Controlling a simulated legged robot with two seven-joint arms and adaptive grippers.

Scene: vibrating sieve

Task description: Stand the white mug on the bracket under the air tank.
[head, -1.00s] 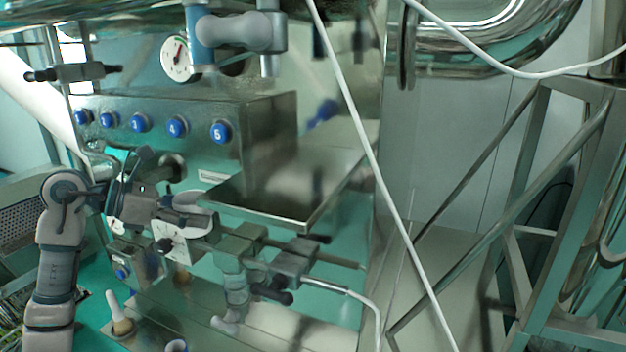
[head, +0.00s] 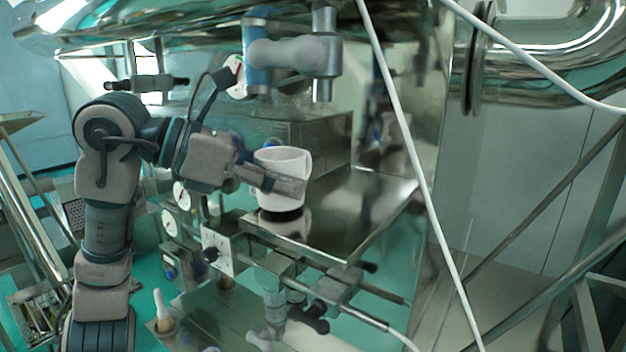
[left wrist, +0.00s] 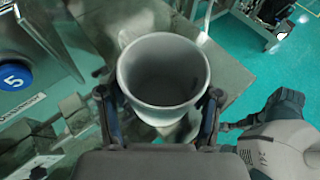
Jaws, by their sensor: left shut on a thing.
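The white mug (head: 281,165) is upright over the left part of the flat steel bracket (head: 345,222). A dark band and a reflection lie right under its base; I cannot tell whether it touches the plate. My left gripper (head: 287,186) is shut on the mug from the left, one finger across its near side. In the left wrist view the mug (left wrist: 163,75) shows its open, empty inside, with a finger of the left gripper (left wrist: 160,100) on each side. The shiny steel air tank (head: 130,27) hangs above. My right gripper is not in view.
A grey valve (head: 288,54) hangs over the mug. A control box (head: 325,132) stands behind it. A white cable (head: 410,150) runs down past the bracket's right side. Clamps and rods (head: 335,290) sit below. The bracket's right part is bare.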

